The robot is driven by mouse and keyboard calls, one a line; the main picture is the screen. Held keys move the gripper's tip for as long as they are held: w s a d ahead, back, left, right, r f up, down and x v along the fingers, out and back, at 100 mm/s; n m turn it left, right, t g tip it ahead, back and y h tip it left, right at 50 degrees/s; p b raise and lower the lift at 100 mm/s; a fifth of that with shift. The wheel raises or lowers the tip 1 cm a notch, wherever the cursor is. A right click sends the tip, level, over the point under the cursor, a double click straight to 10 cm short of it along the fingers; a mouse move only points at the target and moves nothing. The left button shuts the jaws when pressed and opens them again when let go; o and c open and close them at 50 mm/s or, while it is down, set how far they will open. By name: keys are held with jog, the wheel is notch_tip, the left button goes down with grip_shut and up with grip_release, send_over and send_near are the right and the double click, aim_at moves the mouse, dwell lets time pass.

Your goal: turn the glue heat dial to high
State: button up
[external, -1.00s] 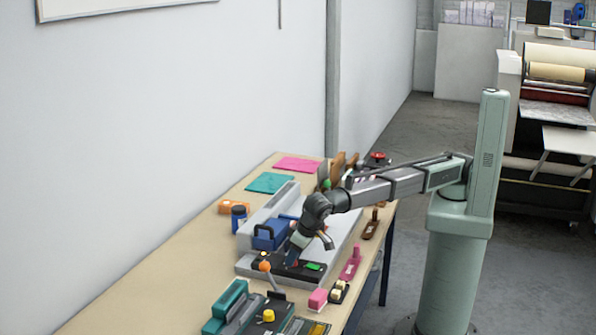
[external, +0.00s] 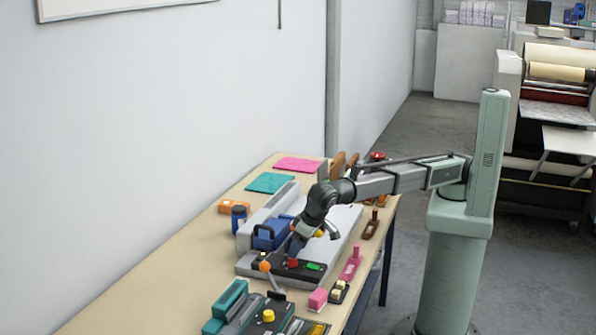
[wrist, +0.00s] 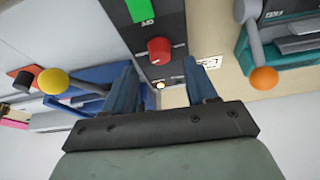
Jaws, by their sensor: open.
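A round red dial (wrist: 160,50) sits on a dark control panel (wrist: 166,22), beside a green rocker switch (wrist: 142,10) marked OFF. The red dial also shows in the external view (external: 293,263), on the panel at the machine's near end. No heat scale is readable around it, so I cannot tell its setting. My gripper (wrist: 160,70) is open and empty, its two blue fingers spread wide. In the wrist view the dial lies just beyond the gap between the fingertips. In the external view my gripper (external: 297,243) is close above the panel; contact is not clear.
A lever with a yellow ball (wrist: 54,82) and a blue clamp (external: 270,236) are beside the panel. A lever with an orange ball (wrist: 264,79) stands on a teal device. Pink blocks (external: 318,299) lie at the table's near right. Bare tabletop (external: 150,280) runs along the wall.

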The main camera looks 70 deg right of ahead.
jog(key=v, duration=0.9)
jog(key=shift+r, duration=0.3)
jog(key=shift+s, duration=0.1)
